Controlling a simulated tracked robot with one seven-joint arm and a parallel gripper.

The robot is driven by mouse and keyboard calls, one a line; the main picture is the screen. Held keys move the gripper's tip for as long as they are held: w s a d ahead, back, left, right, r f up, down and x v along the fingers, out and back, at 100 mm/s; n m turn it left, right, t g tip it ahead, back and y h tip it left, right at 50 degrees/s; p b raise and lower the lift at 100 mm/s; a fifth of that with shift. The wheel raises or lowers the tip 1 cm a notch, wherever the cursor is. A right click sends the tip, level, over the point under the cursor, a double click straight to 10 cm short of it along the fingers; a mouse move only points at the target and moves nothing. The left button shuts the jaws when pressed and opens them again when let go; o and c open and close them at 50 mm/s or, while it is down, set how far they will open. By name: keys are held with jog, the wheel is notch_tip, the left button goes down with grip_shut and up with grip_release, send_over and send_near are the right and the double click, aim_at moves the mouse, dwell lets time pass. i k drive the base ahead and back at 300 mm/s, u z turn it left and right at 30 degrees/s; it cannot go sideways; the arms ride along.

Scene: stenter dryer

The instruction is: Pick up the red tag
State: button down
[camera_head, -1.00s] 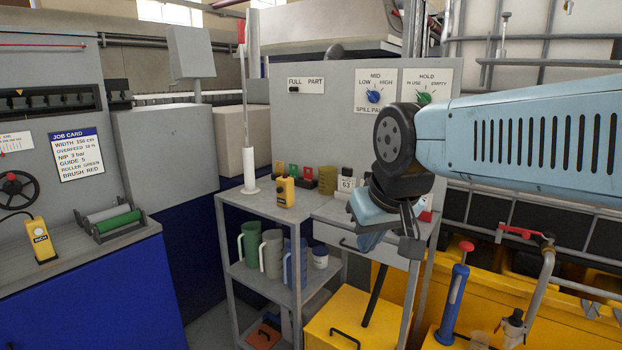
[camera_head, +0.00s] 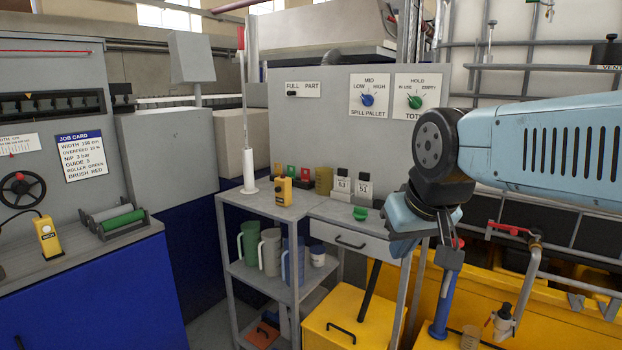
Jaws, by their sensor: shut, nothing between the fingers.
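Several small coloured tags stand in a row at the back of the grey cart top. A red one (camera_head: 304,173) is at the row's right end, beside a green one (camera_head: 291,171); they are too small to read. My gripper (camera_head: 405,240) hangs at the right end of the drawer bench, well to the right of the tags and apart from them. Its fingers are shut and empty, and are partly hidden by the wrist. The gripper and wrist cover the right end of the bench top.
A yellow handheld device (camera_head: 284,191) stands in front of the tags, and a white post (camera_head: 249,170) rises to their left. Two dark-topped bottles (camera_head: 342,185) and a green cup-like piece (camera_head: 360,213) are on the bench. Jugs (camera_head: 270,252) fill the shelf below.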

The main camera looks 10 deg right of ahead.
aim_at(305, 178)
jog(key=z, duration=0.1)
jog(key=k, duration=0.6)
jog(key=u, duration=0.3)
jog(key=i, duration=0.4)
jog(key=u, duration=0.8)
jog(key=i, duration=1.8)
jog(key=z, duration=0.85)
jog(key=k, duration=0.8)
jog(key=z, duration=0.35)
jog(key=i, duration=0.2)
jog(key=u, duration=0.2)
